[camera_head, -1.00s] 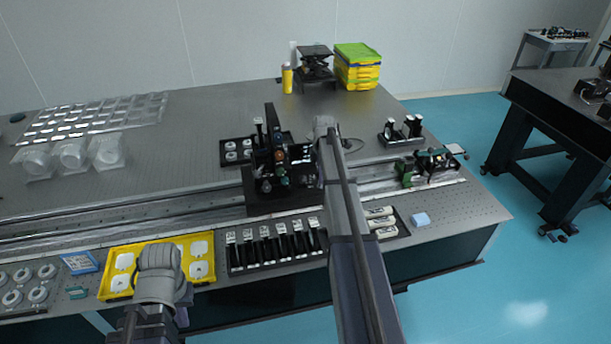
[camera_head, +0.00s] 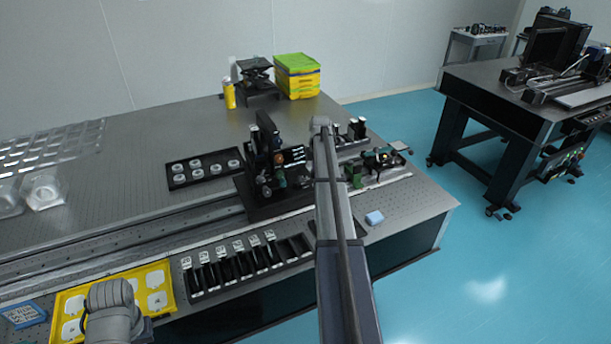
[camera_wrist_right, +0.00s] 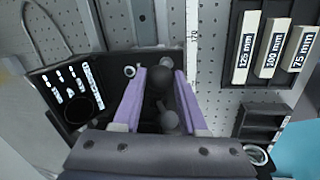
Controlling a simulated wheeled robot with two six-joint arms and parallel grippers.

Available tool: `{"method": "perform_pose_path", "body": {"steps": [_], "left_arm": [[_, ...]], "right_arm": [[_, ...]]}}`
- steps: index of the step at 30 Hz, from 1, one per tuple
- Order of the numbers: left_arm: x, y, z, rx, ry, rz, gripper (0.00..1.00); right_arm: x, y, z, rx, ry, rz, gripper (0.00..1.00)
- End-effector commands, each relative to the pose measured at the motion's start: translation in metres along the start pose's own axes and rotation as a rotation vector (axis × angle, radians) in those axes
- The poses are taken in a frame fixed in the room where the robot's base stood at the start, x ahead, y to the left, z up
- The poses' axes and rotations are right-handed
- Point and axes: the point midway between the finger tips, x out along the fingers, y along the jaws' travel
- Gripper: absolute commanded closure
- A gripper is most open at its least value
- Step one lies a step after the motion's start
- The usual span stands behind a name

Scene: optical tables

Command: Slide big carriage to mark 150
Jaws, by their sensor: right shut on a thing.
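The big carriage (camera_head: 262,196) is a black block with upright optics on the rail (camera_head: 130,228), in the head view. My right gripper (camera_wrist_right: 160,92) is shut on a dark round knob (camera_wrist_right: 160,80) of the carriage, between its purple fingers in the wrist view. In the head view my right arm partly covers that spot. A scale strip (camera_wrist_right: 193,60) with a readable 170 runs beside the carriage in the wrist view. The mark 150 cannot be read. Only part of my left arm shows at the bottom left; its gripper is out of sight.
A smaller green and black carriage (camera_head: 376,162) stands farther right on the rail. A black ring tray (camera_head: 188,185) lies behind the rail. A rack of labelled holders (camera_head: 240,266) and a yellow tray (camera_head: 98,286) lie in front.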

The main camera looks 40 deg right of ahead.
Motion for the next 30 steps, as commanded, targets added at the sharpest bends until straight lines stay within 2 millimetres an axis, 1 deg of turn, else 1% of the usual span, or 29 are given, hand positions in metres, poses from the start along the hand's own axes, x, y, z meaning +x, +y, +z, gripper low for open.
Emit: {"method": "perform_pose_path", "body": {"steps": [1,3,9,23,24,30], "left_arm": [[0.0,0.0,0.0,0.0,0.0,0.0,1.0],[0.0,0.0,0.0,0.0,0.0,0.0,1.0],[0.0,0.0,0.0,0.0,0.0,0.0,1.0],[0.0,0.0,0.0,0.0,0.0,0.0,1.0],[0.0,0.0,0.0,0.0,0.0,0.0,1.0],[0.0,0.0,0.0,0.0,0.0,0.0,1.0]], "right_arm": [[0.0,0.001,0.007,0.002,-0.002,-0.001,1.0],[0.001,0.002,0.012,0.002,-0.001,-0.001,1.0],[0.001,0.003,0.02,0.0,0.0,-0.001,1.0],[0.001,0.004,0.022,0.0,0.0,-0.001,1.0],[0.001,0.004,0.022,0.0,0.0,-0.001,0.54],[0.001,0.004,0.021,0.0,0.0,0.0,0.31]]}}
